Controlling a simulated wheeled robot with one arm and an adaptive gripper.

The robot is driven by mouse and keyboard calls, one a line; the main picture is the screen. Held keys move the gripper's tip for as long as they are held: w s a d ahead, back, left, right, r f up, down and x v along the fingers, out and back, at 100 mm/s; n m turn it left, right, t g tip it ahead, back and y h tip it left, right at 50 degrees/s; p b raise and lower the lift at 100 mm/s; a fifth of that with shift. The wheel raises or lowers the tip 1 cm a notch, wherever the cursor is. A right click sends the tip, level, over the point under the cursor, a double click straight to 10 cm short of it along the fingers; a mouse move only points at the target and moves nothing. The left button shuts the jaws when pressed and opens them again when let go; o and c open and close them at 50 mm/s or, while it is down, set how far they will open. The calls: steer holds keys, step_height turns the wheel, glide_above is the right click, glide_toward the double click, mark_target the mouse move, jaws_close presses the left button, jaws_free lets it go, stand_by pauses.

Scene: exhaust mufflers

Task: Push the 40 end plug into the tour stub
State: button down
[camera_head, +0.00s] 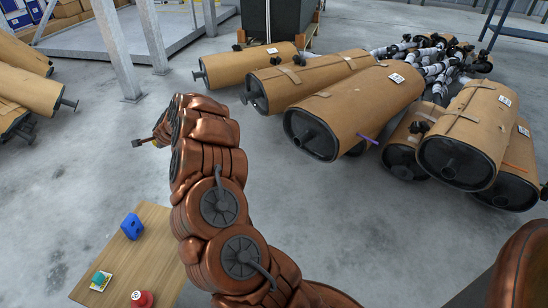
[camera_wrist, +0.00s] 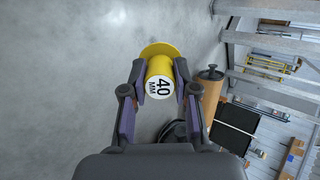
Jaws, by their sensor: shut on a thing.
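The 40 end plug (camera_wrist: 160,83) is yellow, with a wide flange and a white face marked "40 MM". My gripper (camera_wrist: 160,80) is shut on it, one finger on each side, over open grey floor in the wrist view. In the head view my gripper (camera_head: 138,143) is small at the left end of my arm, well left of the middle mufflers. Several brown-wrapped mufflers have short pipe stubs on their dark ends, such as one at the right (camera_head: 450,168) and one in the wrist view (camera_wrist: 210,73). I cannot tell which is the tour stub.
A wooden table (camera_head: 165,250) at lower left bears a blue block (camera_head: 132,226), a red piece (camera_head: 142,298) and a teal piece (camera_head: 100,278). More wrapped mufflers (camera_head: 25,85) lie at the far left beside metal posts (camera_head: 115,50). The floor between is clear.

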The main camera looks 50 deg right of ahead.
steer(key=s+d+f+m+g+h+b, duration=0.1)
steer(key=s+d+f+m+g+h, duration=0.1)
steer(key=s+d+f+m+h, duration=0.5)
steer(key=s+d+f+m+g+h+b, duration=0.25)
steer(key=s+d+h, duration=0.25)
steer(key=s+d, duration=0.6)
steer(key=s+d+m+g+h+b, duration=0.1)
steer(key=s+d+m+g+h, duration=0.3)
steer(key=s, duration=1.2)
steer(key=d+m+g, duration=0.1)
steer(key=d+g, duration=0.1)
steer(key=d, duration=0.1)
steer(key=shift+d+r+g, duration=0.2)
steer(key=shift+d+g, duration=0.15)
steer(key=shift+d, duration=0.05)
steer(key=shift+m, duration=0.25)
steer(key=shift+s+d+p, duration=0.1)
steer(key=shift+s+d, duration=0.05)
steer(key=shift+d, duration=0.75)
steer(key=shift+s+d+p, duration=0.1)
steer(key=shift+s+d, duration=0.1)
steer(key=shift+d, duration=0.75)
steer(key=shift+s+d+p, duration=0.1)
steer(key=shift+s+d, duration=0.05)
steer(key=shift+d, duration=0.75)
steer(key=shift+s+d, duration=0.15)
steer(key=shift+d, duration=0.6)
steer(key=shift+s+d, duration=0.15)
steer(key=shift+d, duration=0.55)
